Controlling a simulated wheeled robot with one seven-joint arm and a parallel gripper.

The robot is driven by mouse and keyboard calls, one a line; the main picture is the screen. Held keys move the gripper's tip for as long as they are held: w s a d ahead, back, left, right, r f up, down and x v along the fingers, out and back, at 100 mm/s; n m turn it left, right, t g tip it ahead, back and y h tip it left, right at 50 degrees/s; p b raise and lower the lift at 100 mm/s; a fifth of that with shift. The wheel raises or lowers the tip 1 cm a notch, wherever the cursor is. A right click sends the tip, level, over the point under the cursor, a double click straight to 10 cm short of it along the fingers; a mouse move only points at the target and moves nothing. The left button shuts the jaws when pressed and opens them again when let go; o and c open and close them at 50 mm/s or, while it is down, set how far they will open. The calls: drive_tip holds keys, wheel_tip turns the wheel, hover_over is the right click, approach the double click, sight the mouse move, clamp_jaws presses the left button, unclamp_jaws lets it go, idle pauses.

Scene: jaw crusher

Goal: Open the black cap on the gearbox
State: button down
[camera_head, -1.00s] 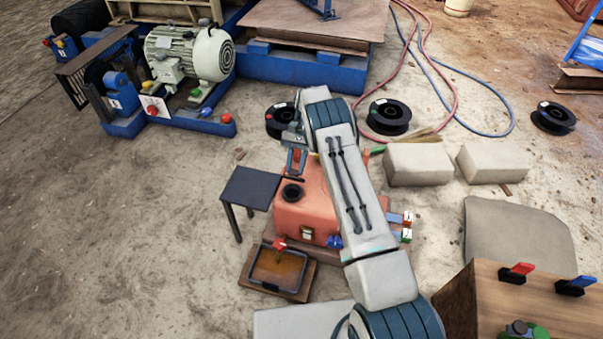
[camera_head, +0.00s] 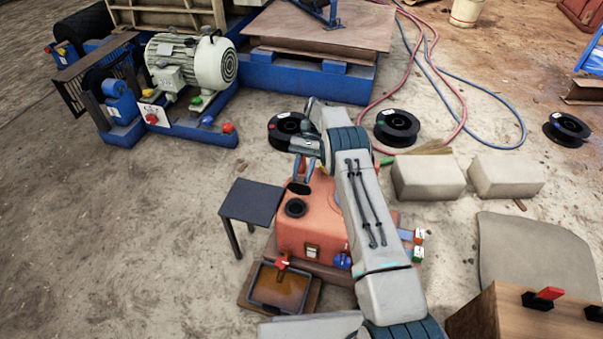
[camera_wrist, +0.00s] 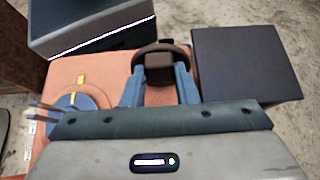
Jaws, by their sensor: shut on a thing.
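The orange-red gearbox (camera_head: 318,225) stands on the ground in the head view, and its top shows in the wrist view (camera_wrist: 95,72). A round black neck (camera_head: 295,207) sits on its top. My gripper (camera_head: 301,181) is above the gearbox, just behind this neck in the head view. The black cap (camera_head: 299,188) is at my fingertips, apart from the neck in the picture. In the wrist view, my blue fingers (camera_wrist: 160,88) are shut on the cap's dark block (camera_wrist: 160,68), with a dark ring behind it. I cannot tell whether the cap is still attached.
A small dark table (camera_head: 250,202) stands left of the gearbox. A tray of brown liquid (camera_head: 280,287) lies in front. Black spools (camera_head: 397,125) and pale blocks (camera_head: 428,178) lie behind and right. The ground at left is clear.

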drive_tip(key=c, duration=1.1)
unclamp_jaws()
drive_tip(key=s+d+r+p, duration=0.1)
drive_tip(key=d+r+p, duration=0.1)
drive_tip(key=d+r, duration=0.1)
drive_tip(key=s+d+r+p, duration=0.2)
drive_tip(key=d+r, duration=0.2)
drive_tip(key=s+d+r+p, duration=0.1)
drive_tip(key=d+r+p, duration=0.1)
drive_tip(key=d+r, duration=0.2)
drive_tip(key=shift+s, duration=0.2)
